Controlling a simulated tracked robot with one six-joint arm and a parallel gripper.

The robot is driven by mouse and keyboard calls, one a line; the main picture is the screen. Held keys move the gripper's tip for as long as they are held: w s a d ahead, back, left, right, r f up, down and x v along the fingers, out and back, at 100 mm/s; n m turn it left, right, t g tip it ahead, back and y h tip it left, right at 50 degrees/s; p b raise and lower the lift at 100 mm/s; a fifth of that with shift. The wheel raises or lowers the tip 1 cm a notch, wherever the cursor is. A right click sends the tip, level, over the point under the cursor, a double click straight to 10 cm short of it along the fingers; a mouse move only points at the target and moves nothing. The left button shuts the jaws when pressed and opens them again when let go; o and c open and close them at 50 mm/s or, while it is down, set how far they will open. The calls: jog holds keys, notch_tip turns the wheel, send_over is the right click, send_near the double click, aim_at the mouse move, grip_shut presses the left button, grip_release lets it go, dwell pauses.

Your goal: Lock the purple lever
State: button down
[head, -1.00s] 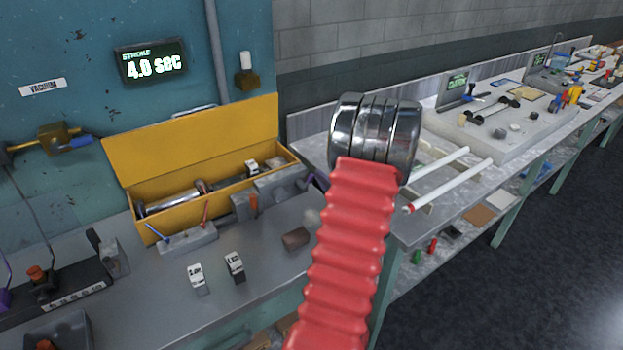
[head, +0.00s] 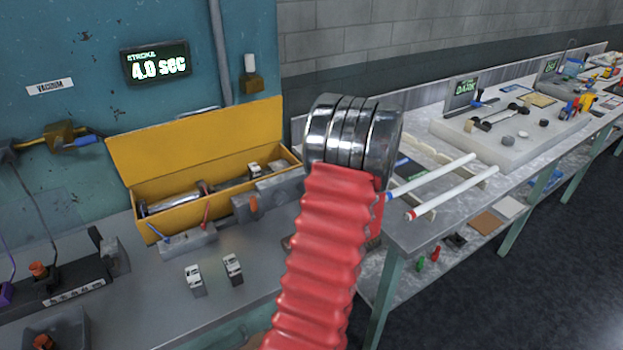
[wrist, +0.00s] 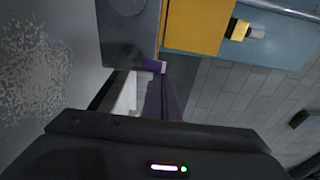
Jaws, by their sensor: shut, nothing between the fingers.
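In the wrist view a purple lever (wrist: 153,66) with a pale tip shows at the edge of a grey block (wrist: 125,45). A dark purple strip runs below it; I cannot tell whether it belongs to the lever. My gripper (wrist: 148,104) is shut and empty, just below the lever in the picture; whether they touch is unclear. In the head view my red arm hides the gripper and this lever. Another purple part (head: 5,293) shows at the left edge of the head view.
An open yellow toolbox (head: 190,150) stands at the back of the grey bench (head: 140,300). A wall display (head: 157,63) reads 4.0 sec.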

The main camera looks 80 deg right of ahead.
jog(key=shift+w+a+r, duration=0.1)
jog(key=shift+a, duration=0.1)
dwell(0.5)
jog(key=shift+a, duration=0.15)
jog(key=v, duration=0.9)
jog(key=shift+s+a, duration=0.25)
jog(key=shift+s, duration=0.05)
dwell(0.5)
